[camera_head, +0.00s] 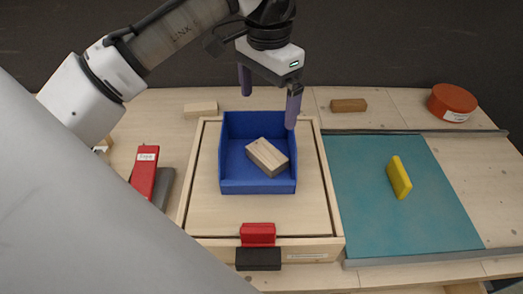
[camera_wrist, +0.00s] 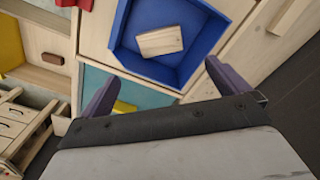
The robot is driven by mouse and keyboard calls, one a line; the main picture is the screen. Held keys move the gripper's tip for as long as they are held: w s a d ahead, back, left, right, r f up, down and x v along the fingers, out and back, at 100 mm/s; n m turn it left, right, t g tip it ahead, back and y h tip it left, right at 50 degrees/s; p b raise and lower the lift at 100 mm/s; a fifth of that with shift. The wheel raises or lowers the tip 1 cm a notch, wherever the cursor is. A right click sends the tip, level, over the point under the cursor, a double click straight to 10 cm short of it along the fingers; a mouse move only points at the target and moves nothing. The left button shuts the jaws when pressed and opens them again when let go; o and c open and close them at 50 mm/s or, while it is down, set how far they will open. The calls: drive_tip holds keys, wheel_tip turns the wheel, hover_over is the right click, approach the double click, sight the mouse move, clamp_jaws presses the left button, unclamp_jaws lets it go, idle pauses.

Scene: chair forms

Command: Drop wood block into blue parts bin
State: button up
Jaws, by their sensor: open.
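A light wood block (camera_head: 267,157) lies tilted inside the blue parts bin (camera_head: 258,187), on its floor or leaning against its right wall; I cannot tell which. The bin sits on a wooden board or box top. My gripper (camera_head: 270,97) is open and empty above the bin's back edge, with its two purple fingers spread apart. In the wrist view the block (camera_wrist: 160,40) shows inside the blue bin (camera_wrist: 150,69), ahead of the open fingers (camera_wrist: 160,85), and nothing is between them.
A teal mat (camera_head: 365,215) with a yellow block (camera_head: 399,177) lies to the right. A red round tin (camera_head: 451,102), a brown block (camera_head: 348,105) and another light wood block (camera_head: 200,109) stand at the back. A red tool (camera_head: 145,172) is left; red and black clamp pieces (camera_head: 258,235) sit in front.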

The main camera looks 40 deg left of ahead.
wheel_tip(320, 180, up, 8)
drive_tip(key=shift+r, duration=0.25)
drive_tip(key=shift+s+f, duration=0.1)
idle(0.4)
